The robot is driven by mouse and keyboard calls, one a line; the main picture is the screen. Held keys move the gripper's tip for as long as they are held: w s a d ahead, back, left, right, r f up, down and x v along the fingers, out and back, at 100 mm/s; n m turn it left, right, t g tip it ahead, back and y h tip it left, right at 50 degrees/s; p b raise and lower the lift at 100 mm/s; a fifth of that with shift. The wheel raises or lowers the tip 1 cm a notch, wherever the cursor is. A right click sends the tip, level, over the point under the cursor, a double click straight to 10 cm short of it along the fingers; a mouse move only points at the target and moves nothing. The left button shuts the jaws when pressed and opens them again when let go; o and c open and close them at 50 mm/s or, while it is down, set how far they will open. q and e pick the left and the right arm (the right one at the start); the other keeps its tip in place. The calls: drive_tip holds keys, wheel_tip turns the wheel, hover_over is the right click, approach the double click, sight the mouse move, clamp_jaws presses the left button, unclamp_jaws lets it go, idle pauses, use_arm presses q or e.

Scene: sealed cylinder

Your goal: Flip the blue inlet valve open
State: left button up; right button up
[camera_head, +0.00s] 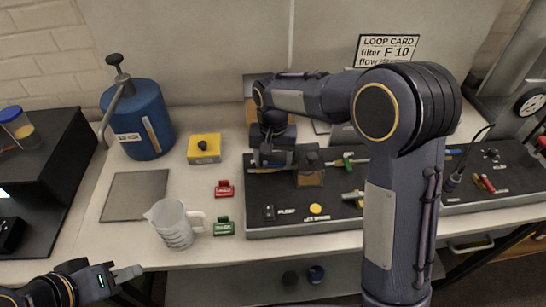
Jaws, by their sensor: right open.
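The black valve panel (340,222) lies on the bench. A fitting with a green handle (347,161) and a yellow-handled fitting with a bluish end (352,195) show on it, beside my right arm. A small blue piece (453,152) shows just right of that arm. I cannot tell which of these is the blue inlet valve; my arm covers part of the panel. My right gripper (272,160) points down over the panel's back left, open, close to a brown-and-dark block (310,170). My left gripper (128,279) is low at the front left, apart from the bench objects; its jaw opening is unclear.
A blue tank (148,125) with a pump handle, a yellow button box (204,147), a grey plate (135,195), a clear jug (173,222), a red tag (224,189) and a green tag (223,226) stand left of the panel. A sign (387,49) hangs behind.

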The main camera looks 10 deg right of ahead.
drive_tip(key=c, duration=0.7)
drive_tip(key=shift+w+n, duration=0.25)
drive_tip(key=shift+n, duration=0.95)
drive_tip(key=shift+r, duration=0.1)
drive_tip(key=o, duration=0.7)
wheel_tip(320, 180, up, 8)
drive_tip(key=shift+f, duration=0.25)
drive_tip(key=shift+r, duration=0.15)
